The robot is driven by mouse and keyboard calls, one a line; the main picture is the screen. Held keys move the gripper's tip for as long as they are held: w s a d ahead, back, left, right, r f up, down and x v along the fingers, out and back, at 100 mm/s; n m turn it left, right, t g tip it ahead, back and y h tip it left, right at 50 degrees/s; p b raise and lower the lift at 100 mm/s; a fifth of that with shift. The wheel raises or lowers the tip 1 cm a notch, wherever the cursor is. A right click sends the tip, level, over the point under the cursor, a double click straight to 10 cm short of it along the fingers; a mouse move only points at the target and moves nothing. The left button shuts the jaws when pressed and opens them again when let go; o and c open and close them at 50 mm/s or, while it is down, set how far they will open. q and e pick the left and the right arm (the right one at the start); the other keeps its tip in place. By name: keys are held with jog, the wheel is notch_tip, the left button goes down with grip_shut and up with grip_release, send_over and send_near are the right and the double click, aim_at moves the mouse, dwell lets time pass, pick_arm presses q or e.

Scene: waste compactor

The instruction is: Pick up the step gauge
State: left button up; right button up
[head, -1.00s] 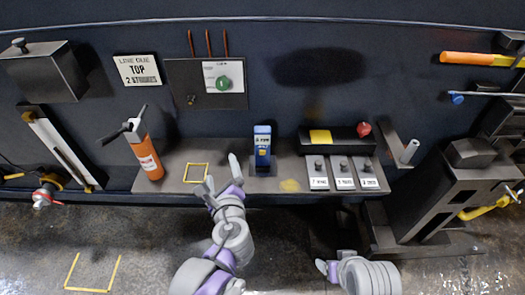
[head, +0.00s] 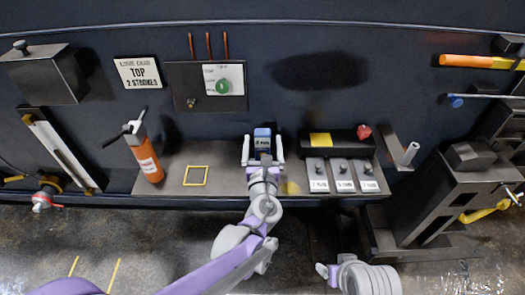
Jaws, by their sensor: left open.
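A small upright blue block with a white label, which looks like the step gauge (head: 262,135), stands on the grey shelf (head: 215,160). My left gripper (head: 262,148) is open, with one finger on each side of the blue block as seen from above. Its lower part is hidden behind the gripper, and I cannot tell whether the fingers touch it. My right gripper (head: 327,272) is low in the picture, in front of the shelf and away from the block; its jaws are not clear.
An orange cylinder with a black handle (head: 147,158) and a yellow square outline (head: 195,176) are to the left on the shelf. To the right are a black box with a red knob (head: 335,140) and three labelled blocks (head: 342,175). A dark machine (head: 450,190) stands farther right.

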aim_at(263, 140)
pick_arm(q)
jog(key=w, duration=0.3)
jog(key=shift+w+f, duration=0.15)
jog(key=shift+w, duration=0.05)
jog(key=shift+s, duration=0.1)
grip_shut()
